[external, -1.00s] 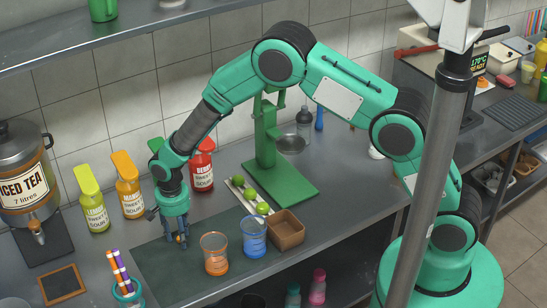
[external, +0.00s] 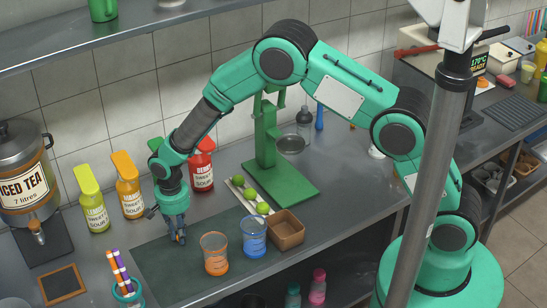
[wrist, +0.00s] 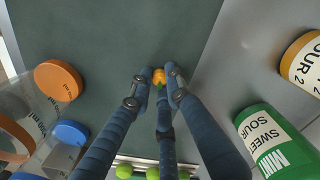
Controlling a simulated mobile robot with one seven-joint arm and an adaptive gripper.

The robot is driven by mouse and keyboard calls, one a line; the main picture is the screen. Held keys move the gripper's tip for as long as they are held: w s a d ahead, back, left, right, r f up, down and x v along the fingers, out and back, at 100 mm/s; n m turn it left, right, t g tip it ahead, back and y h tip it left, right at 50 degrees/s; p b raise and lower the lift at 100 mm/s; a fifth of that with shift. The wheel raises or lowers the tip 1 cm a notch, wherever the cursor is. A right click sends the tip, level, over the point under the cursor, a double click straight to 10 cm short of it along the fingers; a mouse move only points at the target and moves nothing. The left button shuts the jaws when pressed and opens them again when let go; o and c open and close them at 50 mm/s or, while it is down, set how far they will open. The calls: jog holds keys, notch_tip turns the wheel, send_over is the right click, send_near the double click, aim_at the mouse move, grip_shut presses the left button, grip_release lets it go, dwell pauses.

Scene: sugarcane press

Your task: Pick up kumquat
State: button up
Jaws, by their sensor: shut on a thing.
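The kumquat (wrist: 158,75) is a small orange fruit. In the wrist view it sits between the tips of my blue-grey fingers, over the dark mat. My gripper (wrist: 157,81) has its three fingers closed around it. In the external view my gripper (external: 179,238) points down at the mat (external: 160,265), left of the orange glass. The kumquat is hidden by the fingers there. I cannot tell whether it still touches the mat.
The orange glass (external: 215,255) and blue glass (external: 254,238) stand right of my gripper. Sauce bottles (external: 130,198) stand behind and left. Limes (external: 262,208), a brown box (external: 286,230) and the green press (external: 268,150) are farther right. A pen cup (external: 128,292) stands front left.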

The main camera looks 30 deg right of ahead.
notch_tip(320, 180, up, 9)
jog(key=p, duration=0.1)
jog(key=shift+r, duration=0.15)
dwell(0.8)
